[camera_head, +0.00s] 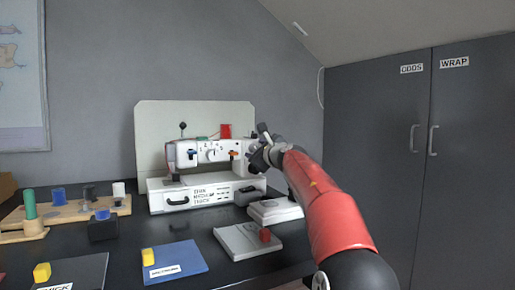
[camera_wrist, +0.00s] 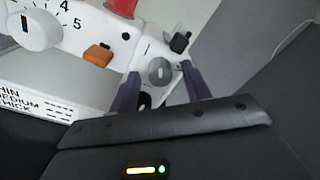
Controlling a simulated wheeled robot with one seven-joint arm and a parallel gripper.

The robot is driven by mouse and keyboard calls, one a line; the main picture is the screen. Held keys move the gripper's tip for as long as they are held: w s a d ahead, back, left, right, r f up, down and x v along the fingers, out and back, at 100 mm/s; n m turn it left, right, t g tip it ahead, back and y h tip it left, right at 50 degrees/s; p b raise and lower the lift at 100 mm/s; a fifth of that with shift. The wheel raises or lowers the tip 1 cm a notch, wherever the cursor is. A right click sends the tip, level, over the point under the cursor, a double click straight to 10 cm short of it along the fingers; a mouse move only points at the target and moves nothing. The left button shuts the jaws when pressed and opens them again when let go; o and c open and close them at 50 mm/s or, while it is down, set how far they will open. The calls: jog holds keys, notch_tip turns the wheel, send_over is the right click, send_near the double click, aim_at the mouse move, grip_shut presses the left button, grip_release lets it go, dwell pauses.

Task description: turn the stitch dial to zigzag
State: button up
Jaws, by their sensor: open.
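In the head view my gripper (camera_head: 257,153) is at the machine's right end and hides the grey dial.
An orange lever (camera_wrist: 98,55) lies left of my fingers and a black knob (camera_wrist: 180,42) just beyond the right one. Spools on a wooden rack (camera_head: 68,212), a blue pad (camera_head: 175,263) and a grey pad (camera_head: 240,243) occupy the desk. Dark cabinets (camera_head: 460,150) stand right.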

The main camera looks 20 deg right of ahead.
jog(key=c, duration=1)
jog(key=shift+m, duration=0.3)
jog(key=shift+r+m+p, duration=0.15)
jog(key=shift+m+p, duration=0.65)
jog(key=shift+m, duration=0.1)
jog(key=m+p, duration=0.2)
jog(key=m, duration=0.1)
jog(key=m+p, duration=0.2)
jog(key=m, duration=0.1)
jog(key=shift+m+p, duration=0.3)
jog(key=shift+m, duration=0.1)
jog(key=shift+m+p, duration=0.75)
jog(key=shift+m, duration=0.45)
jog(key=shift+d, duration=0.1)
